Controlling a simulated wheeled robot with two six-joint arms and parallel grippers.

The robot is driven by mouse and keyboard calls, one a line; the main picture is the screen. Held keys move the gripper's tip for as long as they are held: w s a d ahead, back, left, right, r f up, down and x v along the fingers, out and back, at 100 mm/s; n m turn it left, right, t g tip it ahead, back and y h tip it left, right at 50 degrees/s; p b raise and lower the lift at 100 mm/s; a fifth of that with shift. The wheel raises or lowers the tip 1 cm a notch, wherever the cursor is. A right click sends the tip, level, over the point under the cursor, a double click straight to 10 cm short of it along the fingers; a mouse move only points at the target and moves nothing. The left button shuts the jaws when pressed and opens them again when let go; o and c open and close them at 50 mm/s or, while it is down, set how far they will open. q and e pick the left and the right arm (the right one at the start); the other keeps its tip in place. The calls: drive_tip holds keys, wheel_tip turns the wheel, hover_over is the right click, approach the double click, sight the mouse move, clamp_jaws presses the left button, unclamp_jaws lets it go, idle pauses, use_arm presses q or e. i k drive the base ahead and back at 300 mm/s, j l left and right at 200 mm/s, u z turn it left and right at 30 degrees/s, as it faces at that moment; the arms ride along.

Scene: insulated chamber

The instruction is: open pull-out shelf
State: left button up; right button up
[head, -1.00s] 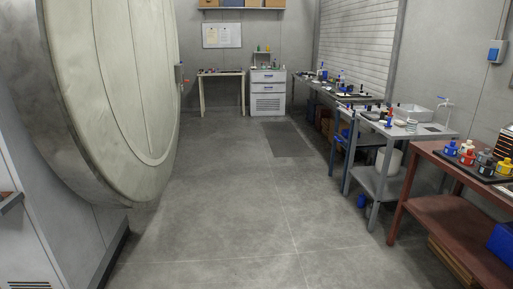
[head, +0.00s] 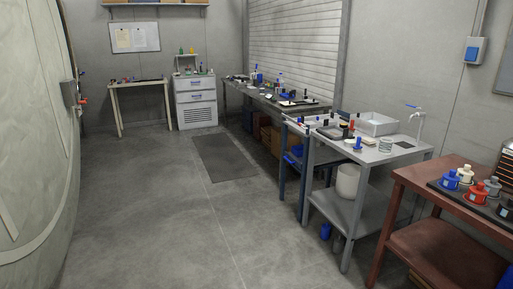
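No pull-out shelf can be made out for certain. A white cabinet (head: 196,103) with drawer fronts and dark handles stands against the far wall, with small bottles on top. A large round pale chamber door (head: 35,150) fills the left edge, with a latch or handle (head: 70,93) on its rim. Neither of my grippers is in view.
Open grey floor (head: 150,220) runs down the middle, with a dark mat (head: 224,157) before the cabinet. Along the right stand a red-brown table (head: 440,250) with colored bottles, a grey sink table (head: 365,155) and a long bench (head: 265,97). A small table (head: 140,84) stands left of the cabinet.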

sight(325, 154)
drive_tip(key=i+z, duration=0.2)
drive_tip(key=i, duration=0.85)
drive_tip(key=i+j+z, duration=0.2)
drive_tip(key=i, duration=0.8)
drive_tip(key=l, duration=0.1)
